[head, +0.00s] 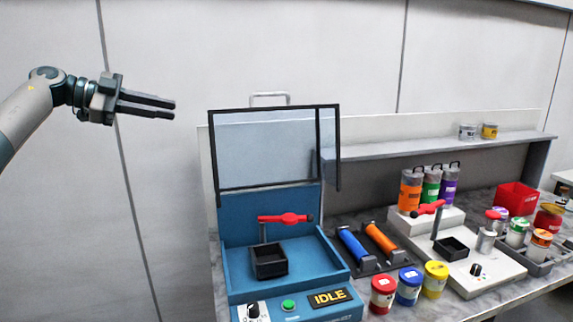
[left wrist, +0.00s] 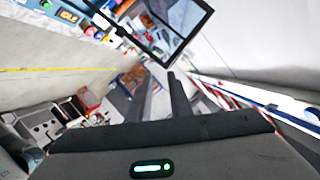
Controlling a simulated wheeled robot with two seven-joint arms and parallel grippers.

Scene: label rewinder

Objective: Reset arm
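My left gripper (head: 174,108) is raised in front of the pale wall at the upper left of the head view. Its fingers point right, with a narrow gap between them and nothing held. In the left wrist view the two dark fingers (left wrist: 160,76) also stand apart and empty. My right gripper is not in view. The blue machine (head: 228,262) stands below and right of my left gripper, well apart from it. Its clear, black-framed cover (head: 262,150) is up, and its display (head: 329,298) reads IDLE.
A blue and an orange tool (head: 381,238) lie in a dark holder beside the machine. Red, blue and yellow jars (head: 409,288) stand in front. A white station (head: 490,268), several coloured canisters and a red bin (head: 516,198) are farther right. Space around my left gripper is clear.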

